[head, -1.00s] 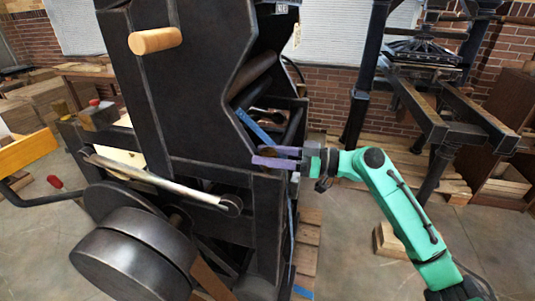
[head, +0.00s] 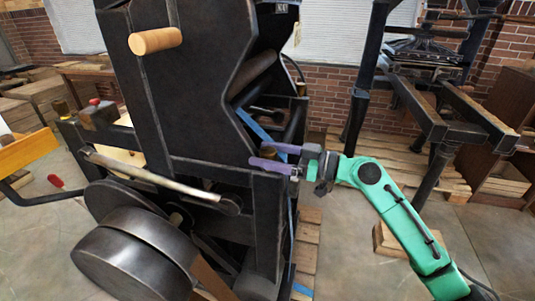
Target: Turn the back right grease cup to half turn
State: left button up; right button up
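My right gripper (head: 263,154), with purple fingers, reaches in from the right to the right side of the dark press (head: 205,100). Its two fingers are apart, one above the other in the picture. A small brownish thing (head: 268,154), perhaps the back right grease cup, shows between the fingertips. The fingers cover much of it, so I cannot tell whether they clamp it or stand around it. Its turn marking cannot be read. My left gripper is not in view.
The press has a wooden handle (head: 155,41), a long pale lever (head: 150,178) and round drums (head: 138,252) at the front left. Another press (head: 440,100) stands at the back right. A wooden block (head: 390,241) lies on the floor, which is partly open at the right.

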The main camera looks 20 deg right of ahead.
jog(key=shift+s+d+f, duration=0.1)
jog(key=shift+s+d, duration=0.05)
jog(key=shift+d, duration=0.1)
jog(key=b+v, duration=0.4)
jog(key=v, duration=1)
jog(key=shift+b, duration=0.4)
